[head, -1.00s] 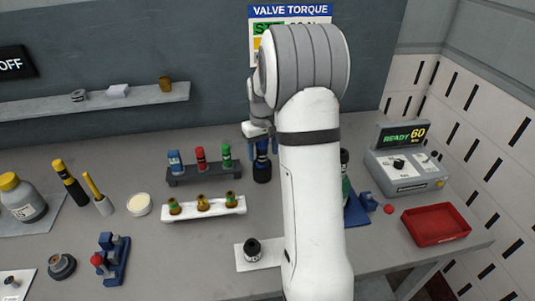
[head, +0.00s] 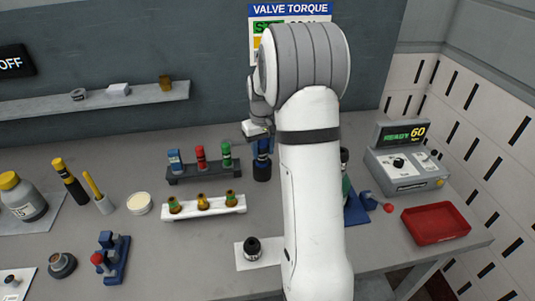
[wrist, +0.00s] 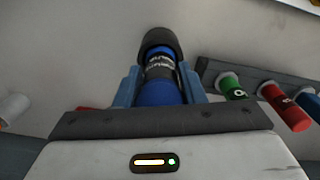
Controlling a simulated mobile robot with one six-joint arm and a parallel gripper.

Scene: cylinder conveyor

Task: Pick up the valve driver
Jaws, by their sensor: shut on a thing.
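The valve driver, a blue and black cylinder with a printed dark label, shows in the wrist view (wrist: 160,68) between my blue fingers. It also shows in the head view (head: 262,171), upright with its dark end at the bench, right of the rack of coloured pieces. I cannot tell whether it touches the bench. My gripper (head: 262,149) is shut on its blue upper part from above; it also shows in the wrist view (wrist: 159,86). My arm hides part of the bench to the right.
A dark rack (head: 203,174) with blue, red and green pieces stands close left of the driver. A white rack (head: 203,209) is in front of it. A red tray (head: 437,226) and a control box (head: 407,171) are at the right.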

